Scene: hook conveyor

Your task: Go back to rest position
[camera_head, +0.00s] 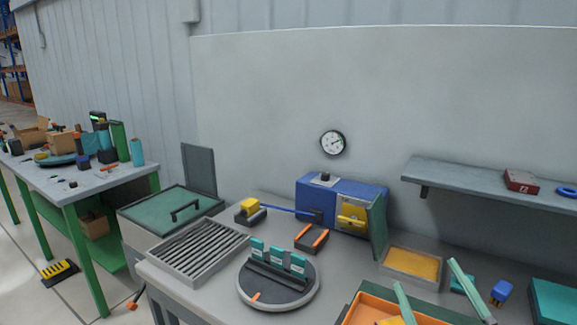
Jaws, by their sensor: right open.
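My right gripper (425,276) shows at the bottom right as two pale green fingers spread well apart, with nothing between them. The fingers stand in front of an orange tray (362,308) and near a shallow tray with a yellow-orange inside (412,263). The rest of the right hand is cut off by the lower edge. My left gripper is not in view.
On the grey workbench (208,290) stand a round turntable (248,290) with teal pieces, a slatted tray (196,250) and a blue machine (316,196). A wall shelf (470,183) is at right. A cluttered green-legged table (75,188) stands at left.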

